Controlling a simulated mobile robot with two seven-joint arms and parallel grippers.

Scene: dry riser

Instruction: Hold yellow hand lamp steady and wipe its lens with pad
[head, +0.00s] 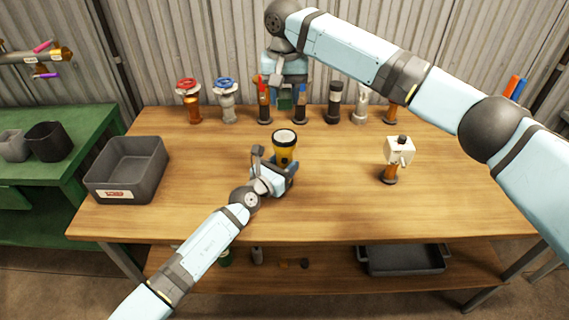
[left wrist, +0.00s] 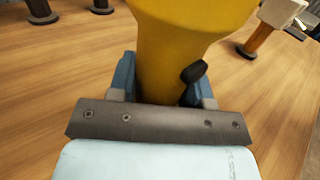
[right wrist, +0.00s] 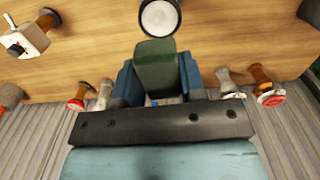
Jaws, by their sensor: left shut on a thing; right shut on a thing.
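The yellow hand lamp (head: 285,152) stands upright near the middle of the table, its pale lens facing up. My left gripper (head: 275,181) is shut on the lamp's body; the left wrist view shows the yellow body (left wrist: 170,60) between the fingers. My right gripper (head: 285,98) is shut on the dark green pad (right wrist: 157,66), behind and above the lamp. The right wrist view shows the pad pointing towards the lamp's round lens (right wrist: 159,18), with a gap that I cannot measure.
A grey bin (head: 127,170) stands at the table's left. Valves with a red wheel (head: 188,86) and a blue wheel (head: 224,84), and several other fittings, line the back edge. A white-headed fitting (head: 398,152) stands right. A black tray (head: 403,259) lies on the lower shelf.

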